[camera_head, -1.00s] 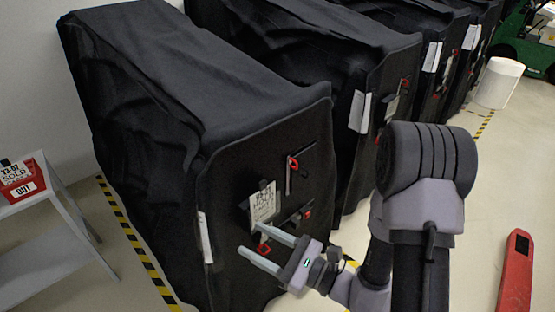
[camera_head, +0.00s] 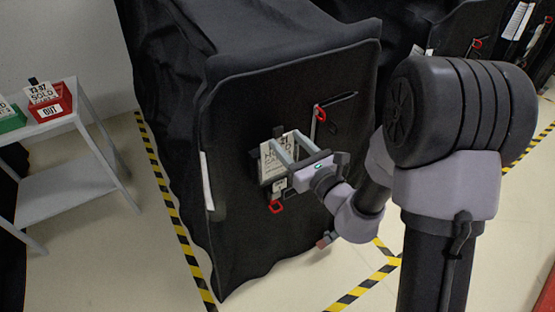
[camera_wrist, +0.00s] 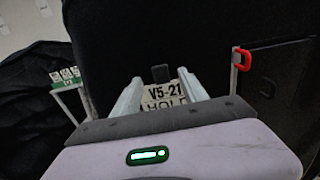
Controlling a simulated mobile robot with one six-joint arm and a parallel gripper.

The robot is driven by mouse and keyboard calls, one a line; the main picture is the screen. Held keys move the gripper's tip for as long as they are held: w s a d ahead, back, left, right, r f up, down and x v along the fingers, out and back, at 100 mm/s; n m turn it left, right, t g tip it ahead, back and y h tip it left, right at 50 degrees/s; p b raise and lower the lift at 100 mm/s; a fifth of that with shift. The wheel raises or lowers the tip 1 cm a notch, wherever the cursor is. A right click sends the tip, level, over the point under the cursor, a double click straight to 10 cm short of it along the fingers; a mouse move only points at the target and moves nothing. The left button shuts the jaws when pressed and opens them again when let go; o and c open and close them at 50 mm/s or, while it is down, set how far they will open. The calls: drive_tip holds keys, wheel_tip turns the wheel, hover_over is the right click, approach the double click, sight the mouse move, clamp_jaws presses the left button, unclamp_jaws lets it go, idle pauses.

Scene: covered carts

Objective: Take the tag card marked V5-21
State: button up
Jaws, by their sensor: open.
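The tag card marked V5-21 (camera_wrist: 163,92) shows in the wrist view, white with dark print and HOLD below the number. A dark clip stands at its top edge. In the head view the white card (camera_head: 273,163) is on the black end face of a covered cart (camera_head: 235,110). My gripper (camera_head: 281,140) is open in front of this face, its fingers reaching toward the card. In the wrist view my gripper (camera_wrist: 159,76) has one finger on each side of the card. The card's lower part is hidden by my gripper body. I cannot tell whether the fingers touch it.
Red-marked latches (camera_head: 320,114) are on the cart face, one up and right of the card and one below. A grey side table (camera_head: 70,125) at the left bears a red holder (camera_head: 57,106) and a green holder (camera_head: 10,118). Striped floor tape (camera_head: 167,195) runs beside the cart.

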sight(279, 132)
drive_tip(key=b+x, duration=0.1)
drive_tip(key=x, duration=0.4)
drive_tip(key=shift+w+a, duration=0.1)
drive_tip(key=shift+w, duration=0.15)
clamp_jaws()
